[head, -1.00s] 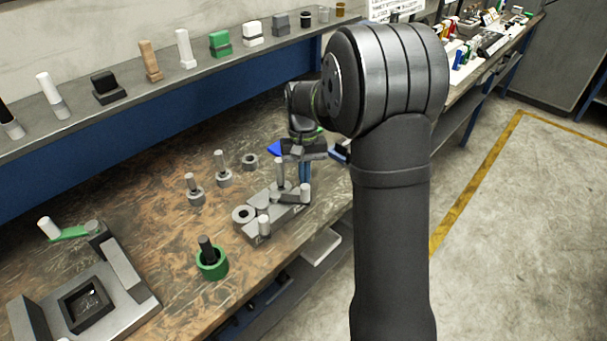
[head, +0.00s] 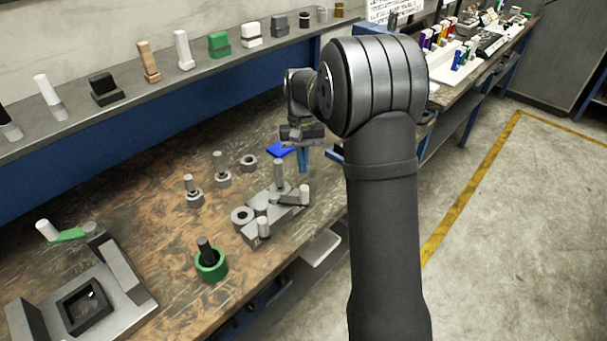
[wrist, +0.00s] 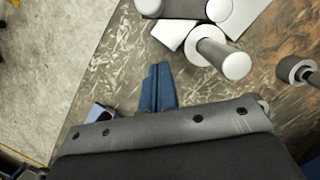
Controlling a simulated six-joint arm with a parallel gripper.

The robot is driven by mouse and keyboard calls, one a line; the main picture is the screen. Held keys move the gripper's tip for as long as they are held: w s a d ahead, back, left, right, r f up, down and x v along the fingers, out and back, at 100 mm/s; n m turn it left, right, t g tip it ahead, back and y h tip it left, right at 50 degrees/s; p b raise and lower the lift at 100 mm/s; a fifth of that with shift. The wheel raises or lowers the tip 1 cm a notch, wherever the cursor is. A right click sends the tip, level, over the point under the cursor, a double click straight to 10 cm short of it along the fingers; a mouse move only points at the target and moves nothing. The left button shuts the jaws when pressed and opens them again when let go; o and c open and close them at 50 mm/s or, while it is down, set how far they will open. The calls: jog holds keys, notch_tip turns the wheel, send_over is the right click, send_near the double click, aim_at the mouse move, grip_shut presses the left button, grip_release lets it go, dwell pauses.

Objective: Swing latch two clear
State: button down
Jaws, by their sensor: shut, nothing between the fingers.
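A grey fixture block (head: 252,237) sits near the table's front edge. Short posts stand at its near end (head: 264,226) and its right end (head: 304,193), apparently on latch arms. A taller post (head: 279,173) rises behind, and a round ring (head: 242,215) lies at the left. I cannot tell which latch is number two. My gripper (head: 304,171) is shut and empty, its blue fingers above the table behind the fixture's right end. In the wrist view my shut fingers (wrist: 156,68) point toward bare table, with the pale tall post (wrist: 226,56) to their right, apart from them.
Two pegged grey parts (head: 194,190) (head: 222,170) and a loose ring (head: 249,162) stand left of the fixture. A green cup with a black peg (head: 210,260) is nearer. A blue flat piece (head: 280,149) lies behind. The floor drops away right of the table edge.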

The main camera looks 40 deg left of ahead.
jog(key=v, duration=0.8)
jog(key=shift+r, duration=0.35)
jog(key=shift+d+f, duration=0.1)
jog(key=s+f+n+t, duration=0.1)
jog(key=s+f+n, duration=0.2)
jog(key=f+n, duration=0.3)
jog(key=shift+a+f+h, duration=0.3)
jog(key=shift+f, duration=1.5)
jog(key=shift+s+d, duration=0.1)
